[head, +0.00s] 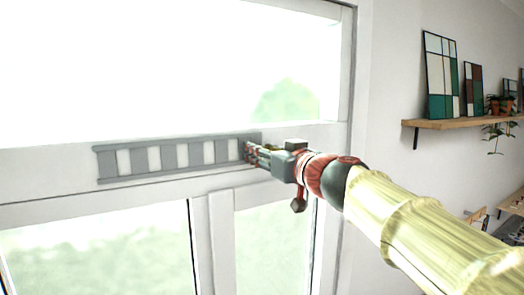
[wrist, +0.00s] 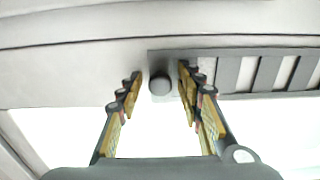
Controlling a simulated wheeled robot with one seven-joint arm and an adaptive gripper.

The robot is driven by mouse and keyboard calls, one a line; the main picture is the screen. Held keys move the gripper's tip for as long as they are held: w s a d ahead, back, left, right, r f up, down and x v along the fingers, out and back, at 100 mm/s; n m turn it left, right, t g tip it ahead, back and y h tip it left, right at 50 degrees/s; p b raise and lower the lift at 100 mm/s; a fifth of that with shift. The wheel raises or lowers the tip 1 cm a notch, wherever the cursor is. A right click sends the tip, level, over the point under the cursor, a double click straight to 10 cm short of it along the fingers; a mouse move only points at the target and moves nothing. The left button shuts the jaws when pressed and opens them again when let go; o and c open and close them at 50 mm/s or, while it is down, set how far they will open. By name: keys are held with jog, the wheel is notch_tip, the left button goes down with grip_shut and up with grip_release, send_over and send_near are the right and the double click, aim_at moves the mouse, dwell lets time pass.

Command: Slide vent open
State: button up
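The vent (head: 170,143) is a long grey slatted strip on the white frame rail between the upper and lower panes. Pale gaps show between its slats. In the wrist view the vent (wrist: 232,75) runs off to the right. A round dark grey knob (wrist: 160,86) sits at the vent's near end. My gripper (head: 252,153) is at the vent's right end in the head view and hides the knob there. In the wrist view my gripper (wrist: 160,77) is open, its fingertips on either side of the knob, with a visible space on each side.
White window frame and bright glass (head: 90,245) surround the vent. A wooden shelf (head: 460,126) with framed panels and potted plants hangs on the right wall, away from my gripper. The rail left of the vent is bare.

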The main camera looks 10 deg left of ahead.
jog(key=shift+c, duration=1.2)
grip_shut()
